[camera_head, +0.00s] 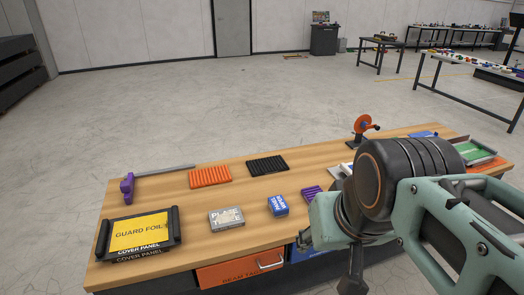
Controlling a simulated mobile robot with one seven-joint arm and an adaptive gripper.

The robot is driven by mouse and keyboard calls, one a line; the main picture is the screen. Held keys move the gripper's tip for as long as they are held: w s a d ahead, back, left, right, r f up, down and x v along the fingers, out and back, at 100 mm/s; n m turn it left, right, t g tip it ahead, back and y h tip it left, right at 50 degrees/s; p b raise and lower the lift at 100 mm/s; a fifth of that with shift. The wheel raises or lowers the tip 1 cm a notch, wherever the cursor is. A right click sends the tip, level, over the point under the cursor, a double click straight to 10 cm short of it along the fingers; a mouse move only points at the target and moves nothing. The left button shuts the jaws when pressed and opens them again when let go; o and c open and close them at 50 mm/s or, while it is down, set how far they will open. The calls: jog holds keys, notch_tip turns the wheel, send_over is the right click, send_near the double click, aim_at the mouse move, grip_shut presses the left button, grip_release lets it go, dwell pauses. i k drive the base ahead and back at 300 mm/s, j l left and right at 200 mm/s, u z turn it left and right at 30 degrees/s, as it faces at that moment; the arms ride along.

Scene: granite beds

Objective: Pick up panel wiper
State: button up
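A small blue box (278,206) with white lettering on its top stands on the wooden workbench (180,195), near the front edge at the middle. Its lettering seems to start with "PANEL", but is too small to read surely, so I cannot be certain it is the panel wiper. My arm comes in from the right and covers the right part of the bench. A dark part that looks like my gripper (354,272) points down in front of the bench's front edge, to the right of the blue box and apart from it. Its fingers are not clearly shown.
A grey-white labelled box (226,219), a yellow guard foil panel (140,232), a purple-handled tool (127,187), an orange ribbed block (209,177), a black ribbed block (267,165) and a purple ribbed piece (311,193) lie on the bench. An orange-wheeled dispenser (362,127) stands behind.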

aim_at(277, 205)
jog(key=i+l+u, duration=0.15)
jog(key=i, duration=0.3)
jog(key=i+l+u, duration=0.2)
jog(key=i, duration=0.25)
jog(key=i+u, duration=0.15)
jog(key=i+l, duration=0.25)
jog(key=l, duration=0.2)
